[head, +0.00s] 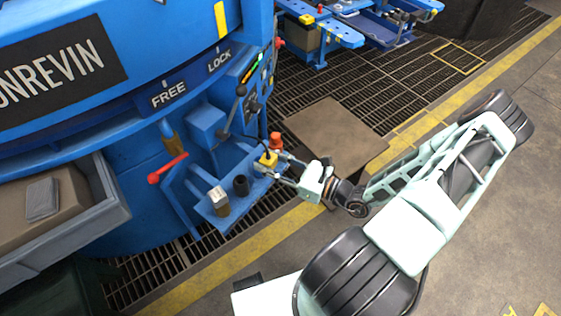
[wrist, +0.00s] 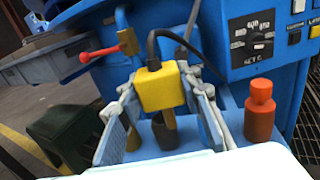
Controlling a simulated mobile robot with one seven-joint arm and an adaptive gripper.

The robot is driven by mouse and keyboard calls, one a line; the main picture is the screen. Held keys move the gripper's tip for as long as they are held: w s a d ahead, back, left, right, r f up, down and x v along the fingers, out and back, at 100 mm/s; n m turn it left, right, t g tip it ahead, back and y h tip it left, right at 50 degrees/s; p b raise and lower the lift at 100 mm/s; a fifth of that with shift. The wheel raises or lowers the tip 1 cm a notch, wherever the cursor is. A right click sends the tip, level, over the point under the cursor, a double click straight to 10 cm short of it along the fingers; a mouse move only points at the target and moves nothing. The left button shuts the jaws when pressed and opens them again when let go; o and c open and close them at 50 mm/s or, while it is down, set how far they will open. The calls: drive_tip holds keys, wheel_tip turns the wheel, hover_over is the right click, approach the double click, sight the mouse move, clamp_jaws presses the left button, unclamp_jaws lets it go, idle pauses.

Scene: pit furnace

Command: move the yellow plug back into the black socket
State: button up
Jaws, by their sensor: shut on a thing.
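The yellow plug (head: 267,159) is held in my gripper (head: 274,163), which is shut on it. In the wrist view the plug (wrist: 158,88) sits between the two fingers of my gripper (wrist: 160,100), with a black cable from its top and a brass-coloured prong pointing down. The black socket (head: 241,185) stands upright on the blue shelf. In the head view it is apart from the plug, lower and to the left. In the wrist view the socket (wrist: 160,138) shows beyond the prong, partly hidden by it.
An orange bottle-like piece (wrist: 260,112) stands on the blue shelf (head: 219,220), right of my gripper in the wrist view. A pale-topped block (head: 218,201) stands left of the socket. A red-handled lever (head: 167,168) and a control panel (wrist: 252,45) are on the blue furnace.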

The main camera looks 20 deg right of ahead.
sight(240, 176)
drive_tip(key=w+a+f+n+g+y+b, duration=0.25)
drive_tip(key=w+a, duration=0.25)
drive_tip(key=a, duration=0.4)
drive_tip(key=shift+g, duration=0.35)
drive_tip(key=shift+s+d+f+b, duration=0.1)
drive_tip(key=shift+f+b, duration=1)
drive_tip(key=shift+f, duration=0.45)
drive_tip(key=shift+s+d+f+b, duration=0.1)
drive_tip(key=shift+f+b, duration=1)
drive_tip(key=shift+f, duration=0.45)
drive_tip(key=shift+f+b, duration=0.3)
drive_tip(key=shift+f, duration=0.25)
drive_tip(key=o, duration=0.9)
drive_tip(key=shift+d, duration=0.1)
drive_tip(key=shift+v, duration=5.45)
drive_tip(key=shift+f, duration=0.15)
